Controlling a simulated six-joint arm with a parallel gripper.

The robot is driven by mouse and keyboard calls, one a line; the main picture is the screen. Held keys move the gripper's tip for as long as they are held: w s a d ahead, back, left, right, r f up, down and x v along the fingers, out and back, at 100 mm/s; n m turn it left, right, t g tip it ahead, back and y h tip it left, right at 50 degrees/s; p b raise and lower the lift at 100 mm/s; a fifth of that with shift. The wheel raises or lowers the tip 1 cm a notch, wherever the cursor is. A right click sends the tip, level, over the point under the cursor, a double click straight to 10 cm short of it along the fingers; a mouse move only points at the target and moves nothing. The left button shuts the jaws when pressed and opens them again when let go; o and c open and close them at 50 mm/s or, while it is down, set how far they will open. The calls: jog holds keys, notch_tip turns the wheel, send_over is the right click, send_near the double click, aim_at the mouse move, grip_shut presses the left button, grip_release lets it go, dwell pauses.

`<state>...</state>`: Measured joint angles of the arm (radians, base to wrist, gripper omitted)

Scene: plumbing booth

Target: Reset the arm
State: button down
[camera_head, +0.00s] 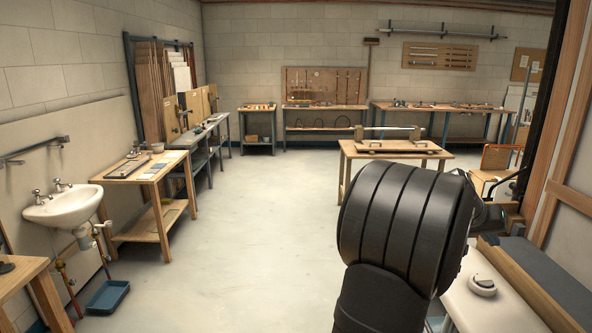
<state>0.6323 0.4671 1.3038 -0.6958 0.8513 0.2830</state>
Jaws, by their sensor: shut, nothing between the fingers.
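My arm's thick black ribbed link (408,225) fills the lower right of the head view. Dark parts of the arm show just behind its right side, partly hidden by it. I cannot make out my gripper or its fingers in this view.
A white bench (482,312) with a small white round object (482,285) lies right of my arm, near a timber frame (560,130). A wooden table (395,150) stands behind. A sink (65,207) and blue tray (107,297) are at left. The middle floor (250,230) is clear.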

send_over(478, 279)
notch_tip(478, 279, down, 5)
jog(key=s+a+r+m+t+y, duration=0.1)
jog(key=s+a+r+m+y, duration=0.2)
jog(key=r+m, duration=0.2)
jog(key=s+a+r+m+t+y, duration=0.1)
jog(key=s+a+r+m+y, duration=0.2)
jog(key=s+r+m, duration=0.1)
jog(key=shift+r+m+y, duration=0.4)
jog(key=shift+r+m, duration=0.5)
jog(key=shift+r, duration=0.35)
dwell(0.9)
